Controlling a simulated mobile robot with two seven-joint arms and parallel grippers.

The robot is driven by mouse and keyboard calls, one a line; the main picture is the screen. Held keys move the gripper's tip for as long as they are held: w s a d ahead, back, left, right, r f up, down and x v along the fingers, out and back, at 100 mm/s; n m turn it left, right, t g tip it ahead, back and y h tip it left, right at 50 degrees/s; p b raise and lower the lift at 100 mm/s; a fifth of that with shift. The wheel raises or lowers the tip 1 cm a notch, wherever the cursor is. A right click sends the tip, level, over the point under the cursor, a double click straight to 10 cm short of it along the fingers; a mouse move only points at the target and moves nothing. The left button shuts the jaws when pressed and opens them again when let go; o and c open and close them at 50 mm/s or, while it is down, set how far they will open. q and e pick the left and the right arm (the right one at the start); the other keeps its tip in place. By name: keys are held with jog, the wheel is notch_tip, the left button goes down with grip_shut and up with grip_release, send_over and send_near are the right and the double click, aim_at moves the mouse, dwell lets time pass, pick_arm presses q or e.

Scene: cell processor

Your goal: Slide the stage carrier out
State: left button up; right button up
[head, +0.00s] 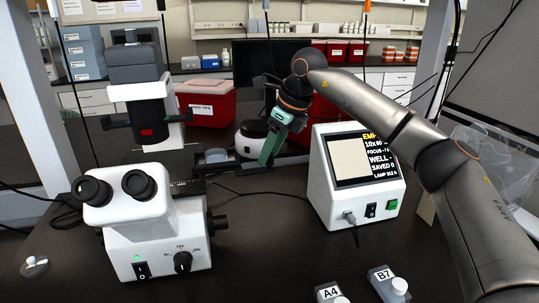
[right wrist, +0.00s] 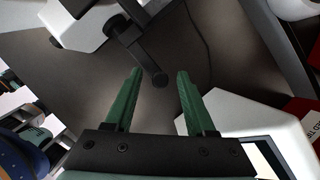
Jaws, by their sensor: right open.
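The white microscope (head: 160,235) stands on the dark bench at the left. The stage carrier (head: 228,166) looks like a dark bar sticking out right from its stage, with a small round dish (head: 216,156) by it. Whether the fingers touch the knob I cannot tell. My left gripper is not in view.
A white box with a screen (head: 358,175) stands right of the gripper. Two small blocks marked A4 (head: 328,293) and B7 (head: 384,275) lie at the front. A red container (head: 207,103) is behind. The middle front of the bench is clear.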

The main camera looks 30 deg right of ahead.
jog(key=v, duration=1.1)
jog(key=shift+s, duration=0.15)
